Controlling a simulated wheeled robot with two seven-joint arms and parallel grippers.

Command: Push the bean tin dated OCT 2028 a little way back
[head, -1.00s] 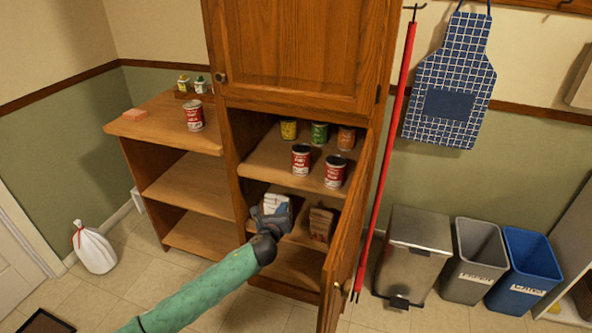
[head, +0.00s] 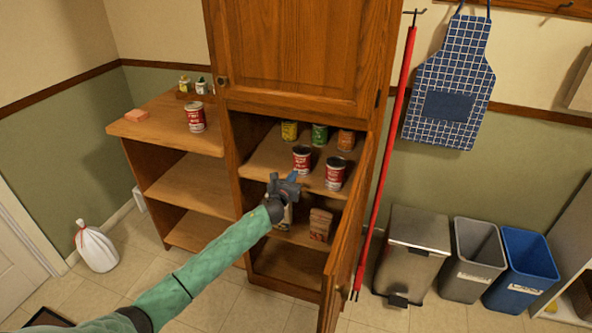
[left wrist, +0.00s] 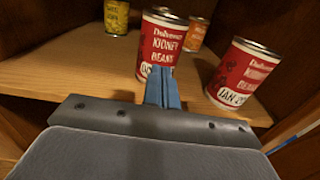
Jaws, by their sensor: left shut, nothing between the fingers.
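Two red-and-white kidney bean tins stand upright on the upper cabinet shelf. The left tin (head: 302,159) is also in the middle of the left wrist view (left wrist: 162,40); the start of its date looks like "OC", the rest hidden behind my fingers. The right tin (head: 335,172) reads "JAN 20.." in the left wrist view (left wrist: 240,75). A third red-and-white tin (head: 195,117) stands on the left counter, its date too small to read. My left gripper (head: 294,176) is shut and empty, its fingertips (left wrist: 163,72) right in front of the left tin; I cannot tell whether they touch. My right gripper is out of view.
Behind stand a yellow tin (head: 289,131), a green tin (head: 320,133) and an orange tin (head: 346,140). Bare shelf shows left of the bean tins. The open cabinet door (head: 345,250) stands at the right. A box (head: 320,225) sits on the shelf below.

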